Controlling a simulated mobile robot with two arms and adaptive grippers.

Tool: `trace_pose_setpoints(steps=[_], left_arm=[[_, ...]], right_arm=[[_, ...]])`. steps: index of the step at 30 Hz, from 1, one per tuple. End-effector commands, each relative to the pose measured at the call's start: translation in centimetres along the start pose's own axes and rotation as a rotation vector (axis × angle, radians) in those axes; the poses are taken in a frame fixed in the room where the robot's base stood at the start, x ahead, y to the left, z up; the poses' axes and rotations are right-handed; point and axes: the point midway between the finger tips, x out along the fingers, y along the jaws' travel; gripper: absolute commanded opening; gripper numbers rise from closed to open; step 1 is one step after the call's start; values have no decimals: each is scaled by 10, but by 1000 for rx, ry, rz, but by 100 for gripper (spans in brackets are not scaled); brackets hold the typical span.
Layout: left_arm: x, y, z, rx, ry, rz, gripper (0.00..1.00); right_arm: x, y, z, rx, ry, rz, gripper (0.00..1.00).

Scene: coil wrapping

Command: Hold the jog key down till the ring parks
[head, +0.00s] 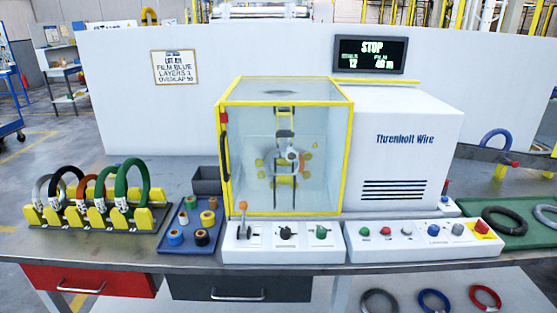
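A white control box (375,250) at the bench front carries green, red, white, blue and grey buttons and a red stop button on yellow (482,227). Labels are too small to read, so I cannot tell which is the jog key. The ring (291,160) is behind the clear panels of a yellow-framed guard (348,150); its details are blurred and I cannot tell its angle. The guard looks closed. The dark display (370,55) reads STOP, with smaller figures below. Neither of my grippers is in view.
A second white box (262,252) has a lever and two knobs. Coils stand in a rack (60,222) at left, beside a blue tray (168,243) of tape rolls. A green tray (500,240) with coils lies at right. A posted sheet (175,67) calls for blue film.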

Motion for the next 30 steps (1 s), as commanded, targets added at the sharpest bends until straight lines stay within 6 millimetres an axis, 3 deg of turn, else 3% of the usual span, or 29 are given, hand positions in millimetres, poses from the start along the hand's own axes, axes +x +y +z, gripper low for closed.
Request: trace_pose_setpoints(steps=[5,16,30], left_arm=[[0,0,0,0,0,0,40],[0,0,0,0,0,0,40],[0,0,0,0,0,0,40]], right_arm=[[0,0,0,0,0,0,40],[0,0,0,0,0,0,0],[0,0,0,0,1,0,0]])
